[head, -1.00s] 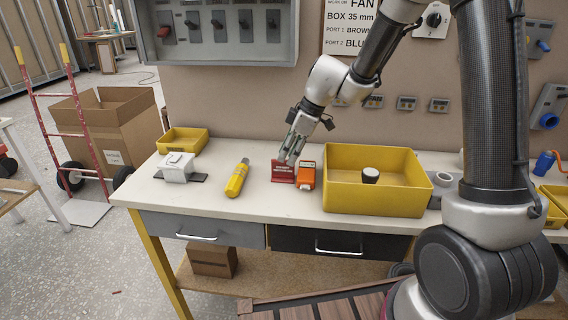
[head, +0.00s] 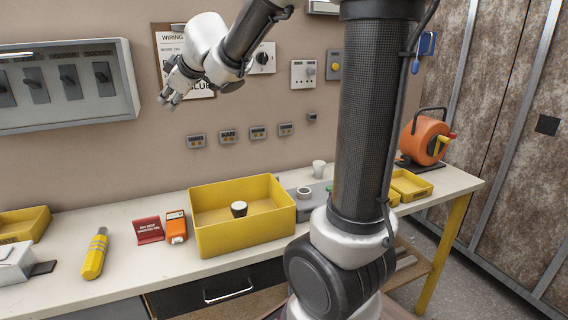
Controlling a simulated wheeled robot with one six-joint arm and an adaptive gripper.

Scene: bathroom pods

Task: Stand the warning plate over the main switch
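The warning plate (head: 150,230) is a small red plate with white lettering, standing tilted on the workbench left of the yellow bin. My gripper (head: 171,100) is high above it, in front of the wiring notice on the wall. It is clear of the plate, and I see nothing held in it. The small, side-on fingers do not show clearly whether they are apart. A grey switch panel (head: 122,85) with several dark levers hangs on the wall at the left, cut off by the picture's edge. I cannot tell which switch is the main one.
An orange device (head: 175,227) stands right beside the plate. A yellow bin (head: 245,232) holds a dark, white-topped piece. A yellow screwdriver-like tool (head: 95,254) lies to the left. Small wall sockets (head: 228,136) and an orange cable reel (head: 425,140) are farther right.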

